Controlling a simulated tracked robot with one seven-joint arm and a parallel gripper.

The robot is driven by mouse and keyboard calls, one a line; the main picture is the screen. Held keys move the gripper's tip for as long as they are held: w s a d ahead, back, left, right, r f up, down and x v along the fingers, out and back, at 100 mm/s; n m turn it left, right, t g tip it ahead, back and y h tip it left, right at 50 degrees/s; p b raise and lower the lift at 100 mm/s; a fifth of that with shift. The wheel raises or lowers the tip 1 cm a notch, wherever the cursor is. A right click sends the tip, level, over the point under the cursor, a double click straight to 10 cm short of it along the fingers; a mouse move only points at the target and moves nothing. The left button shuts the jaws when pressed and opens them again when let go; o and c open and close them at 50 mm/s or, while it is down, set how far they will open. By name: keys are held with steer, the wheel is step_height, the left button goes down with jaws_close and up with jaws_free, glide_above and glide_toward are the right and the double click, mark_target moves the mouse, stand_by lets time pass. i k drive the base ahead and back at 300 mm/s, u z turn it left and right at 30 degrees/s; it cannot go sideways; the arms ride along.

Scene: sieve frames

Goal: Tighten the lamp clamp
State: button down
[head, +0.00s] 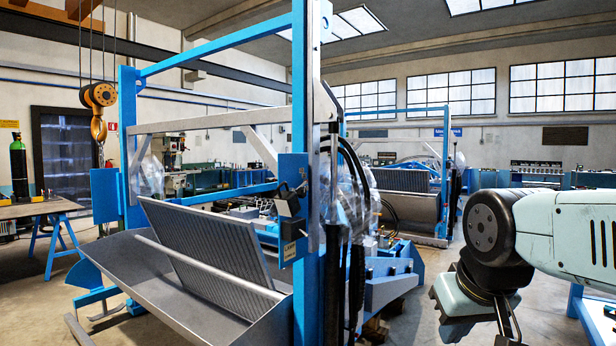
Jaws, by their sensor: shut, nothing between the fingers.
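I cannot pick out a lamp or its clamp with certainty. A small dark box-like fitting (291,203) sits on the blue upright post of the near sieve frame (305,120); I cannot tell whether it is part of a lamp. My arm comes in from the right edge, pale with a black joint, and bends down at the lower right. It is apart from the near frame.
The near frame holds a ribbed grey screen (205,243) over a grey trough (140,268). A second blue frame (445,170) stands behind. A yellow crane hook (98,110) hangs at the left. A trestle table (45,209) stands far left. Some floor is bare between the frame and my arm.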

mark_target(287, 203)
steer(key=z, duration=0.05)
steer(key=i, duration=1)
steer(key=u, duration=0.05)
